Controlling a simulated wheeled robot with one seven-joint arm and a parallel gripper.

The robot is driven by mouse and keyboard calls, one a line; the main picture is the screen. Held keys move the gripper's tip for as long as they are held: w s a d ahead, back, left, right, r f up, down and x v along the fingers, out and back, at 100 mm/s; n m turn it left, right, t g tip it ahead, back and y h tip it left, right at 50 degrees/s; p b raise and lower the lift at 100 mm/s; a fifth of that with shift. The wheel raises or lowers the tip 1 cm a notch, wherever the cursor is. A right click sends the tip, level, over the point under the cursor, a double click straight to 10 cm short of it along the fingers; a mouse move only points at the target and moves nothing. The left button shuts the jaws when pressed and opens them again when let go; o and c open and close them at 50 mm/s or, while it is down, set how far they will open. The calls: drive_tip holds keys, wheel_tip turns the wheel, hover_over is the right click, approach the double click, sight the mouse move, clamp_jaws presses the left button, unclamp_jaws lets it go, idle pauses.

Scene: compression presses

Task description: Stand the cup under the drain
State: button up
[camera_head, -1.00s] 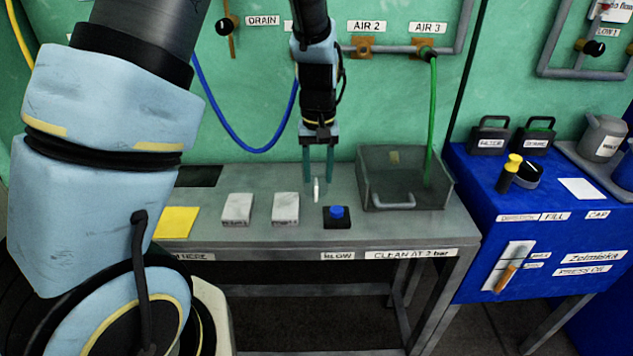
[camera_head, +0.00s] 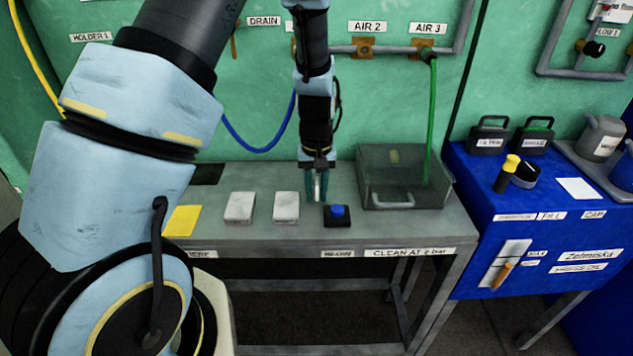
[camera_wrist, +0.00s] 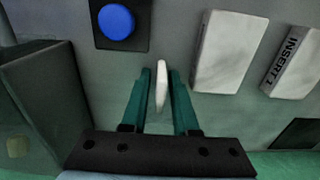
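My gripper (camera_head: 317,196) is low over the bench, pointing down. Its two teal fingers stand either side of a small thin white piece (camera_wrist: 161,86). In the wrist view the fingers are apart, with narrow gaps beside the piece; I see no clear grip. The DRAIN label (camera_head: 264,21) is on the green wall. No thing is clearly marked as the cup. A grey vessel with a label (camera_head: 603,138) stands on a shelf at far right, and a blue vessel (camera_head: 626,168) is partly cut off beside it.
A blue button on a black base (camera_head: 337,215) is right by my gripper. Two pale blocks (camera_head: 262,207) and a yellow pad (camera_head: 182,221) lie left. A grey open-topped box (camera_head: 425,193) stands right. Blue and green hoses hang at the wall. A blue table (camera_head: 480,215) is further right.

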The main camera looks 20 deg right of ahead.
clamp_jaws()
idle(1.1)
